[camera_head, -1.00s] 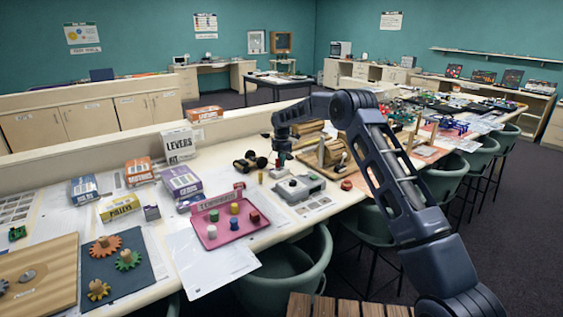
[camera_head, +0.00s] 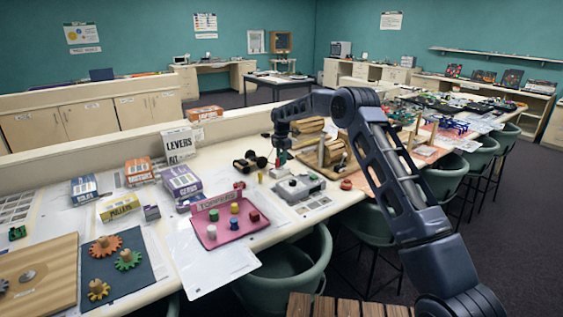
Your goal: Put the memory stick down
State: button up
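My gripper (camera_head: 281,160) points down over the long table (camera_head: 215,165), near the middle of the view. It is beside a small dark wheeled model (camera_head: 249,162) and just behind a grey box-shaped device (camera_head: 299,187). The fingers are small and dark here, and I cannot tell whether they are open or shut. I cannot make out a memory stick, in the fingers or on the table.
A pink tray (camera_head: 238,237) with coloured pieces stands in front. Kit boxes, including a white one marked LEVERS (camera_head: 178,143), stand to the left. Wooden pieces (camera_head: 308,142) lie close to the right of my gripper. Green chairs (camera_head: 290,272) line the front edge.

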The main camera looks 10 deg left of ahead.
notch_tip(320, 180, up, 10)
jog(key=shift+r, duration=0.15)
dwell(0.3)
jog(key=s+d+r+m+t, duration=0.1)
jog(key=s+d+r+m, duration=0.3)
jog(key=s+d+r, duration=0.45)
jog(key=s+d+r+m, duration=0.4)
jog(key=d+r, duration=0.2)
jog(key=d, duration=0.6)
jog(key=s+d+r+m+t, duration=0.1)
jog(key=s+d+r+m, duration=0.3)
jog(key=s+d+r, duration=0.45)
jog(key=s+d+f+m+t, duration=0.1)
jog(key=s+d+m, duration=0.7)
jog(key=s+d, duration=0.7)
jog(key=s+d+f+m, duration=0.3)
jog(key=s+f, duration=0.1)
jog(key=s, duration=0.5)
jog(key=s+d+f+m+t, duration=0.1)
jog(key=s+f+m, duration=0.3)
jog(key=s, duration=0.5)
jog(key=shift+d+f+t, duration=0.3)
jog(key=shift+d+f, duration=0.35)
jog(key=shift+d, duration=0.25)
